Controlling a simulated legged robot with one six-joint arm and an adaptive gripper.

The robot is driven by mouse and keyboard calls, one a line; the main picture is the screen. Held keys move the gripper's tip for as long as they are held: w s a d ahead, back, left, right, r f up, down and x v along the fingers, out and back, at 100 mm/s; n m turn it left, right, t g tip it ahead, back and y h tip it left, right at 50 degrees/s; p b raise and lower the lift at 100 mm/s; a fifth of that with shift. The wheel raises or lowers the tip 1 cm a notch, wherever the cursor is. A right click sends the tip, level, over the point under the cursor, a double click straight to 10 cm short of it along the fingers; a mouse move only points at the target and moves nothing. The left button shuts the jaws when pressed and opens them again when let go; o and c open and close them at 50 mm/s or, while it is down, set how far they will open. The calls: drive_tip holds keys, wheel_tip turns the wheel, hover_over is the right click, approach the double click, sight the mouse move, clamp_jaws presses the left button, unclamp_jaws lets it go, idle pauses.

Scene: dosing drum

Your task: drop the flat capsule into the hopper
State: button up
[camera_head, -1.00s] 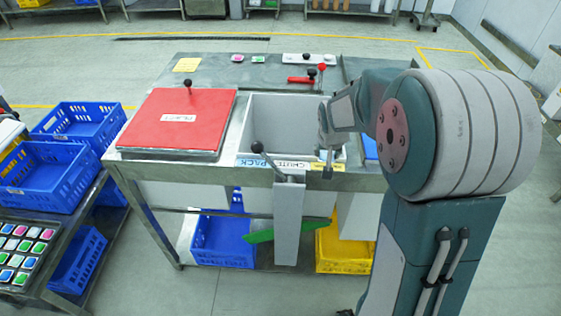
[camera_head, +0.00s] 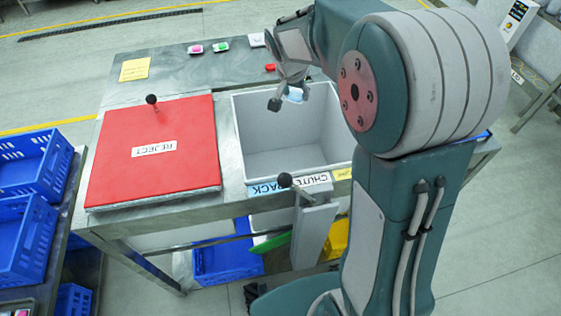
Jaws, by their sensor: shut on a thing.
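My gripper (camera_head: 284,98) points down over the open bin, towards its back. It is shut on a small pale blue and white piece (camera_head: 295,94), which looks like the flat capsule; the fingers hide part of it. The open grey-white bin (camera_head: 290,162), which seems to be the hopper, is set into the metal bench in the middle. Its visible floor looks empty. The held piece appears above the bin's opening, near the back wall; its exact height I cannot tell.
A red lid marked REJECT (camera_head: 150,165) with a black knob covers the bench's left side. A black-knobbed lever (camera_head: 285,181) stands at the front by the CHUTE and PACK labels. Pink and green pieces (camera_head: 208,47) lie at the back. Blue crates (camera_head: 30,225) stand left.

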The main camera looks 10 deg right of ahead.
drive_tip(key=shift+w+a+r+m+h, duration=0.15)
drive_tip(key=shift+w+a+r+m, duration=0.15)
drive_tip(key=shift+r, duration=0.3)
drive_tip(key=shift+w+a+r+m+h, duration=0.2)
drive_tip(key=shift+a+r+m, duration=0.2)
drive_tip(key=shift+r, duration=0.15)
drive_tip(key=shift+s+a+r, duration=0.1)
drive_tip(key=shift+a, duration=0.1)
drive_tip(key=shift+a+f, duration=0.1)
drive_tip(key=shift+f, duration=2.85)
drive_tip(key=o, duration=0.8)
drive_tip(key=shift+o, duration=0.2)
drive_tip(key=shift+r, duration=0.1)
